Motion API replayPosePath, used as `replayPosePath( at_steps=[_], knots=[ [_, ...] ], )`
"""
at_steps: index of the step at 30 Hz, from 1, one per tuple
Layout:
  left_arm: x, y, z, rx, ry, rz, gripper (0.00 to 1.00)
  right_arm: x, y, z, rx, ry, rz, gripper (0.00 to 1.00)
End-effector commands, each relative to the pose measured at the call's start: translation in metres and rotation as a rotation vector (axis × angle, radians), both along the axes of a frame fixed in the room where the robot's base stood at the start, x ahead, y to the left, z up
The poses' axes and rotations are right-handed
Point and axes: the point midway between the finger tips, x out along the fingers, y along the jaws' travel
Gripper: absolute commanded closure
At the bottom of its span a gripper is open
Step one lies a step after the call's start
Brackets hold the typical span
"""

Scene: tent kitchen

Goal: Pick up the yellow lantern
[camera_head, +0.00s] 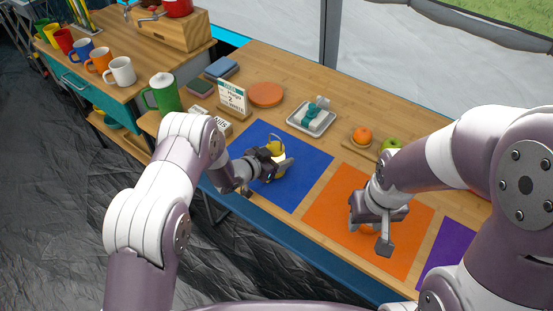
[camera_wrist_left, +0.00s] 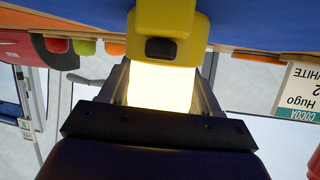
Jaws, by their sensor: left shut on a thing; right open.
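The yellow lantern (camera_head: 277,150) is on the blue mat (camera_head: 302,155) in the head view, partly hidden by my left gripper. In the left wrist view the lantern (camera_wrist_left: 172,30) shows a yellow body with a dark knob and a glowing pale section. My left gripper (camera_head: 276,166) is shut on the lantern, with its fingers on both sides of the glowing section. I cannot tell whether the lantern touches the mat.
An orange fruit (camera_head: 362,135) and a green apple (camera_head: 391,143) are at the back right. A purple mat (camera_head: 447,247) lies right. Mugs stand on the left counter.

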Motion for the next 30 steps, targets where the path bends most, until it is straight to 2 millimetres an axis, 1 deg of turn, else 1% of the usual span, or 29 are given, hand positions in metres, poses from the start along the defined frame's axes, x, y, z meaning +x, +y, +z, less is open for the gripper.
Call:
replayPosePath(
  at_steps=[5, 8, 9, 10, 11, 18, 22, 27, 30],
  knots=[
    [0.001, 0.0, 0.017, -0.002, -0.005, 0.001, 0.95, 0.0, 0.0, 0.0, 0.0, 0.0, 0.0, 0.57],
    [0.002, 0.0, 0.033, -0.003, -0.007, 0.0, 0.95, 0.0, 0.0, 0.0, 0.0, 0.0, 0.0, 0.57],
    [0.002, 0.0, 0.042, -0.003, -0.007, 0.0, 0.95, 0.0, 0.0, 0.0, 0.0, 0.0, 0.0, 0.57],
    [-0.001, -0.003, 0.046, -0.002, -0.005, -0.001, 0.95, 0.0, 0.0, 0.0, 0.0, 0.0, 0.0, 0.57],
    [-0.007, -0.008, 0.048, -0.002, -0.004, -0.004, 0.95, 0.0, 0.0, 0.0, 0.0, 0.0, 0.0, 0.57],
    [-0.05, -0.044, 0.08, -0.002, -0.004, -0.004, 0.96, 0.0, 0.0, -0.002, 0.0, 0.0, 0.0, 0.57],
    [-0.071, -0.061, 0.097, -0.002, -0.004, -0.004, 0.96, 0.0, 0.0, -0.003, 0.0, 0.0, 0.0, 0.57],
    [-0.086, -0.073, 0.108, -0.001, -0.003, -0.002, 0.96, 0.0, 0.0, -0.003, 0.0, 0.0, 0.0, 0.57],
    [-0.088, -0.076, 0.111, -0.001, -0.003, 0.0, 0.96, 0.0, 0.0, -0.004, 0.0, 0.0, 0.0, 0.57]
  ],
)
